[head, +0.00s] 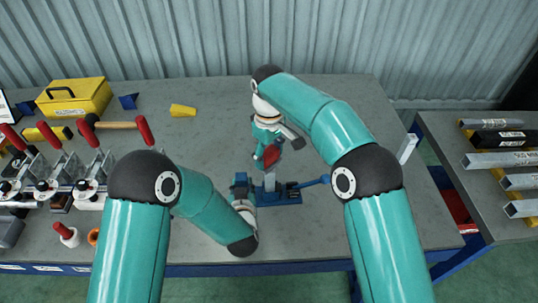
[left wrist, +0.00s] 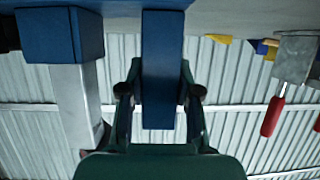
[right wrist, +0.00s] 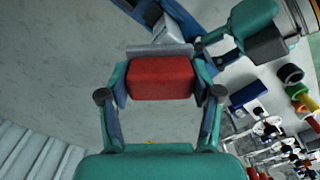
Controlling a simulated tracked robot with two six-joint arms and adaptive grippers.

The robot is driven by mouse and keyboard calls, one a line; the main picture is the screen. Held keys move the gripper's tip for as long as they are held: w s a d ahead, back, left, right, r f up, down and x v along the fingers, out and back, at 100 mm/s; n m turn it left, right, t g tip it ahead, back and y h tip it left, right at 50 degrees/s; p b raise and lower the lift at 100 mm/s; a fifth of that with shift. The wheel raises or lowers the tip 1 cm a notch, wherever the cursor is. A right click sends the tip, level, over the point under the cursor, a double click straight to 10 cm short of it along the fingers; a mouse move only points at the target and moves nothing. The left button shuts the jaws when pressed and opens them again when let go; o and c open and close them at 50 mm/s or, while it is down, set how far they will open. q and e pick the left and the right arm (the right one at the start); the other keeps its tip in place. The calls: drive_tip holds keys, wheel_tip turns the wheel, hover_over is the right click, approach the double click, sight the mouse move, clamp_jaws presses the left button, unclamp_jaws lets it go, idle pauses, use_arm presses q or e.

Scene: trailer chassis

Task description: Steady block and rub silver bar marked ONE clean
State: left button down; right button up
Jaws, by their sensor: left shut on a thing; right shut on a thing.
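A silver bar (head: 270,181) stands upright in a blue holder (head: 286,194) on the bench; I cannot read its marking. In the left wrist view, the bar (left wrist: 80,98) is beside a blue block (left wrist: 162,70). My left gripper (head: 240,182) is shut on that blue block, left of the bar; its fingers (left wrist: 160,95) close on both sides. My right gripper (head: 268,145) is shut on a red block (head: 271,156) above the bar. In the right wrist view, the red block (right wrist: 160,78) lies between the fingers, against or very near a grey edge (right wrist: 160,51).
Several toggle clamps (head: 95,170), a hammer (head: 108,125) and a yellow box (head: 75,98) lie on the left of the bench. A yellow wedge (head: 183,110) lies behind. Several labelled bars (head: 503,160) lie on a right side table. The bench right of the holder is mostly clear.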

drive_tip(key=s+r, duration=0.3)
drive_tip(key=r, duration=0.5)
drive_tip(key=shift+s, duration=0.25)
idle(0.4)
drive_tip(key=shift+d+f, duration=0.15)
drive_tip(key=shift+f, duration=0.05)
idle(0.3)
